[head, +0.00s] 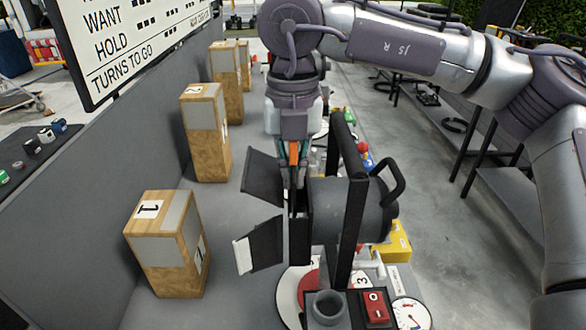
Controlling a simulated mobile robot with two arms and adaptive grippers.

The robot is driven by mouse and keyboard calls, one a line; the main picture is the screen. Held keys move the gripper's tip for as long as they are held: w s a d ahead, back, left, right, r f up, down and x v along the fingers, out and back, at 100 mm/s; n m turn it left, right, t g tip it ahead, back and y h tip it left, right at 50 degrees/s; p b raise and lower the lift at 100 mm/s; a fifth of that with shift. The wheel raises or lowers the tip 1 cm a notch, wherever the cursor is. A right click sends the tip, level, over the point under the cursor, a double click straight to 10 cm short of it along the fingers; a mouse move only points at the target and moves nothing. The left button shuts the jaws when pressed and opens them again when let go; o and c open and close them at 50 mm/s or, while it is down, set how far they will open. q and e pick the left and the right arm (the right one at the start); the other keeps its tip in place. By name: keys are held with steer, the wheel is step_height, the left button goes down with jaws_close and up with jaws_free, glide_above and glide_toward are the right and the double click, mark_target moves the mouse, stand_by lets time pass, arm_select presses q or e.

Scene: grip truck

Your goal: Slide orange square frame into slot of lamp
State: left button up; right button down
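The lamp (350,207) is a dark stage light with barn-door flaps on its left side and a black yoke and handle. It stands in the middle of the head view. My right gripper (295,178) points down just above the lamp's front, behind the flaps. A thin orange strip, the orange square frame (293,153) seen nearly edge-on, shows between its fingers, and the gripper looks shut on it. The frame's lower part is hidden or dark near the lamp's top edge. I cannot tell whether it is inside the slot. My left gripper is not in view.
Several wooden blocks stand along the grey panel, the nearest (170,262) left of the lamp. A yellow box (394,242) lies right of the lamp.

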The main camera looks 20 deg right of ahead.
steer(key=shift+f+b, duration=1.85)
steer(key=shift+f, duration=0.3)
steer(key=c, duration=1.3)
jaws_free()
steer(key=shift+s, duration=0.1)
steer(key=shift+o, duration=0.3)
step_height(320, 180, up, 12)
steer(key=shift+r, duration=0.3)
